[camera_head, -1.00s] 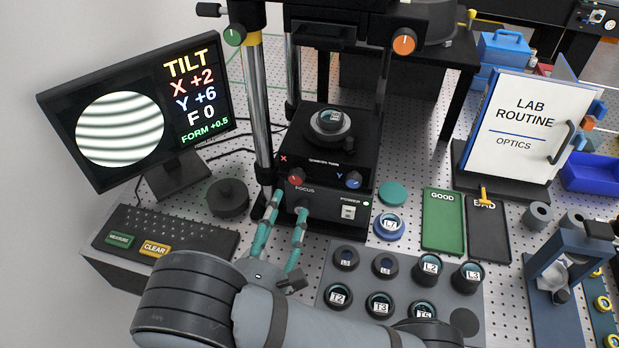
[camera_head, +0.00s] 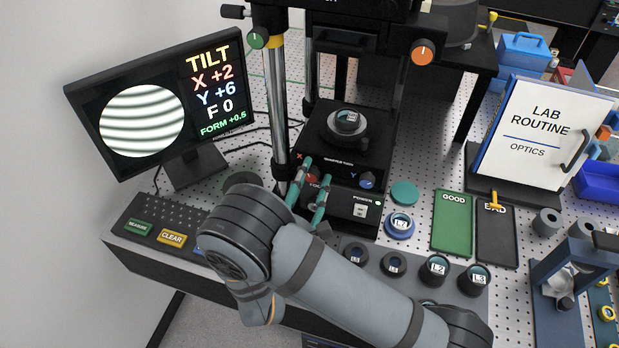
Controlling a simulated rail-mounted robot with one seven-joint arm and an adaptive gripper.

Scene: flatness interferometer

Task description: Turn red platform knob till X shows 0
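The red platform knob (camera_head: 312,178) is on the front left of the black platform, partly hidden by my gripper. My gripper (camera_head: 318,172) has two teal fingers, spread apart and pointing at the platform front. The fingertips are up at the red knob, one on either side in the picture; I cannot tell whether they touch it. The monitor (camera_head: 157,107) reads TILT, X +2, Y +6, F 0, FORM +0.5, beside a round picture of curved fringes.
The blue Y knob (camera_head: 366,180) is right of the red one. The power switch (camera_head: 360,210) is below it. A lens ring (camera_head: 347,121) sits on the platform. A keyboard (camera_head: 160,230) is at left. Several lenses stand in front, near my forearm.

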